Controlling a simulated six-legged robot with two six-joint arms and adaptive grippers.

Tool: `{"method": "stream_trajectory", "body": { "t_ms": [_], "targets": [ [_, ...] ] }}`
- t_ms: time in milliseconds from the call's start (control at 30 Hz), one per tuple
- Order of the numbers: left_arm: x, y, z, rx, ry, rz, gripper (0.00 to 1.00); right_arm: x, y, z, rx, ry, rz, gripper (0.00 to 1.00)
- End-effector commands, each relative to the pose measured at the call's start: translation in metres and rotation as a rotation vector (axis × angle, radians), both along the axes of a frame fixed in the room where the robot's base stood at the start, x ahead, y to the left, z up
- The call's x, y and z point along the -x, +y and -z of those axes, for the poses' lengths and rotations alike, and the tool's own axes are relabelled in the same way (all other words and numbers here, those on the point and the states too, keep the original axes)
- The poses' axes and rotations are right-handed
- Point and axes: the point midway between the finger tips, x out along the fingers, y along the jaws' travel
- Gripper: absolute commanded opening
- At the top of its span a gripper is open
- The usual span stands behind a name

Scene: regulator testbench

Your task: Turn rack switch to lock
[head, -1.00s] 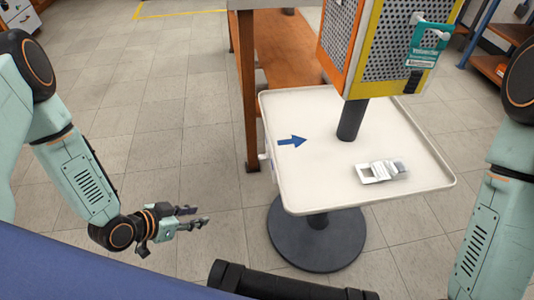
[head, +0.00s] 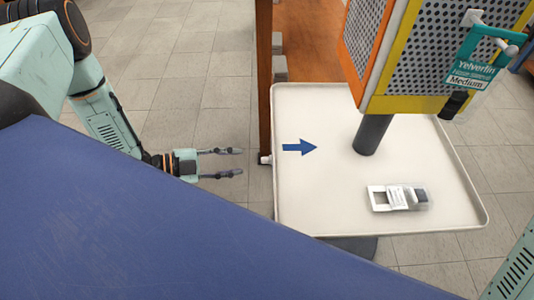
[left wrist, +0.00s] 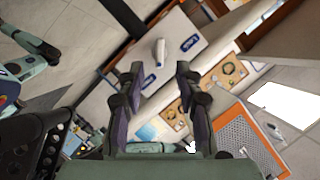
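The rack switch looks like a small white handle (head: 265,159) on the left side of the white tray-topped stand (head: 330,222). In the left wrist view the white handle (left wrist: 160,52) stands out between two blue labels, too small to read surely. My left gripper (head: 239,162) is open and empty, pointing right at the handle with a gap between them. In the left wrist view its two fingers (left wrist: 160,72) are spread, with the handle ahead between the tips. My right gripper is out of view.
A white and grey device (head: 397,198) lies on the tray. A perforated rack (head: 445,40) with a teal tag (head: 474,62) stands on a dark post (head: 373,134). A wooden bench (head: 310,45) is behind.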

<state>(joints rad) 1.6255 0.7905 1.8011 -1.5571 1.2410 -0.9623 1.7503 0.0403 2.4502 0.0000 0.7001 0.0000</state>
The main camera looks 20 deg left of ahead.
Motion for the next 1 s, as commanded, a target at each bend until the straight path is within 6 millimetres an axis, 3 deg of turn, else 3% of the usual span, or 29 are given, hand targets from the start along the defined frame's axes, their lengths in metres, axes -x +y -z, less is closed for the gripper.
{"method": "stream_trajectory", "body": {
  "t_ms": [233, 700, 1000],
  "targets": [
    [0.002, -0.005, -0.001, -0.032, -0.057, 0.022, 0.35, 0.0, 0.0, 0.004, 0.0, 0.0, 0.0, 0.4],
    [-0.041, -0.052, 0.017, -0.03, -0.056, 0.024, 0.35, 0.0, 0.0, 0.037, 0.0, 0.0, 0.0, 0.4],
    [-0.051, -0.06, 0.018, -0.031, -0.055, 0.021, 0.35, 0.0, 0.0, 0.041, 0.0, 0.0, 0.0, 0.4]
  ]
}}
